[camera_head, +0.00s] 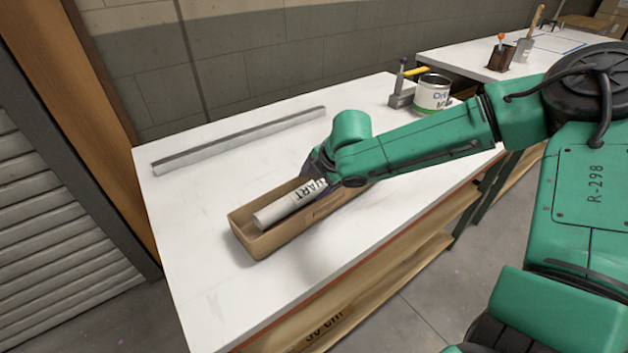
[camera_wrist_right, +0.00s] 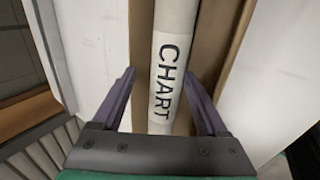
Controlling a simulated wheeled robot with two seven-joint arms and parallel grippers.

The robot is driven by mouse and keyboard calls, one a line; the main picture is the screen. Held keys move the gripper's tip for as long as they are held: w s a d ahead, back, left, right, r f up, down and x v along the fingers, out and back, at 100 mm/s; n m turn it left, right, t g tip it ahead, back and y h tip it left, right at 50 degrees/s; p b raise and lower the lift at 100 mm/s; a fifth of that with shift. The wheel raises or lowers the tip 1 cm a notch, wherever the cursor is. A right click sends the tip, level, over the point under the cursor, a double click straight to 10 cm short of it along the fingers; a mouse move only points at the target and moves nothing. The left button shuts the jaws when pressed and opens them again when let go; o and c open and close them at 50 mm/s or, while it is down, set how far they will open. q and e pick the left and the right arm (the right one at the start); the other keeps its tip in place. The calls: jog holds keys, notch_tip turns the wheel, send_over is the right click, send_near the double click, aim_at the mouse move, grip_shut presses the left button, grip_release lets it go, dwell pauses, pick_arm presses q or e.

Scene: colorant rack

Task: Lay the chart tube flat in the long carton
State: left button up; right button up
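The white chart tube (camera_head: 286,206), marked CHART, lies lengthwise inside the long brown carton (camera_head: 282,239) on the white table. Its near end shows at the carton's left end; its far end is hidden by my right gripper (camera_head: 318,176). In the right wrist view the tube (camera_wrist_right: 176,28) runs between the carton's walls (camera_wrist_right: 222,40). My right gripper (camera_wrist_right: 160,74) is open above the carton, one finger on each side of the tube, with gaps between fingers and tube. My left gripper is not in view.
A long grey bar (camera_head: 240,139) lies behind the carton. A paint can (camera_head: 432,92) and a grey clamp-like tool (camera_head: 402,92) stand at the table's back right. A second table (camera_head: 470,58) holds a brush and a cup. The table's left part is clear.

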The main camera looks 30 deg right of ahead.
jog(key=shift+s+p, duration=0.3)
jog(key=shift+s, duration=0.15)
jog(key=p+v, duration=0.4)
jog(key=v, duration=1)
jog(key=shift+w+r, duration=0.2)
